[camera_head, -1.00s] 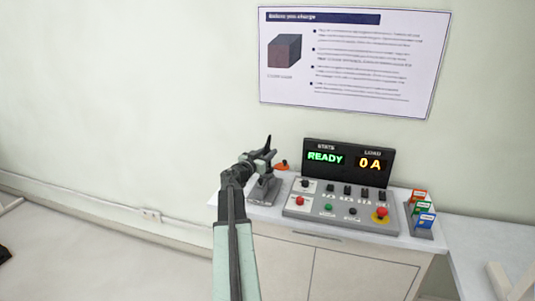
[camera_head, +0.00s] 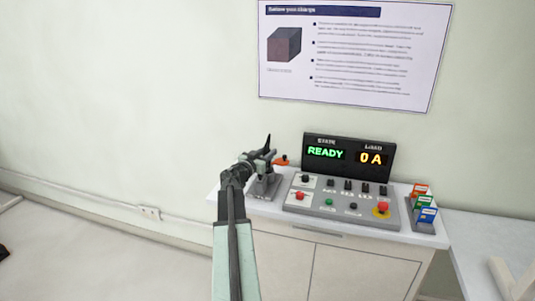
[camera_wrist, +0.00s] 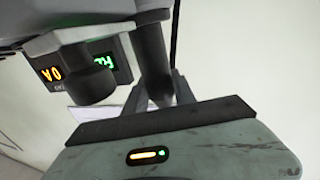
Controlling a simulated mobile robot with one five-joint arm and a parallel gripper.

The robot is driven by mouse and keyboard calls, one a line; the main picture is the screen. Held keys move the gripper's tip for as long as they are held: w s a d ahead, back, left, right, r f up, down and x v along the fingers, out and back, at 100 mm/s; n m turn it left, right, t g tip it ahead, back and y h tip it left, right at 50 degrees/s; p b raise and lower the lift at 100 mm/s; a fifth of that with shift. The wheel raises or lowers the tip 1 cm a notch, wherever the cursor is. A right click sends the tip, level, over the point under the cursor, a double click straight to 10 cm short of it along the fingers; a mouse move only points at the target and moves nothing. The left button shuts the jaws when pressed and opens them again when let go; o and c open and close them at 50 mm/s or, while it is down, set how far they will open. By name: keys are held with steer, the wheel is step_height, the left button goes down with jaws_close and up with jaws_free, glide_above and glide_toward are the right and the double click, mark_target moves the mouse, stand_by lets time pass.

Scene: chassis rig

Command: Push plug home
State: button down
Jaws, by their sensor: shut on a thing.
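My gripper (camera_head: 262,157) is at the left end of the counter, above a grey stand (camera_head: 264,187). In the wrist view my gripper (camera_wrist: 158,95) is shut on a dark grey cylindrical part, which I take to be the plug (camera_wrist: 152,58). The plug's far end meets or passes behind a grey housing at the top of the wrist view, so its seating depth cannot be told. In the head view my gripper mostly hides the plug. The display panel (camera_head: 348,158) reads READY and 0 A.
A control console (camera_head: 335,208) with knobs and buttons stands right of the stand. A small orange piece (camera_head: 281,161) shows just right of my gripper. A rack of coloured cards (camera_head: 424,212) is at the counter's right end. The floor at left is mostly clear.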

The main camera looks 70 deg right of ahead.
steer(key=shift+f, duration=0.2)
steer(key=c, duration=0.9)
jaws_free()
steer(key=shift+c, duration=0.2)
steer(key=w+a, duration=0.1)
steer(key=a, duration=0.6)
steer(key=shift+w+a, duration=0.25)
steer(key=shift+a, duration=0.05)
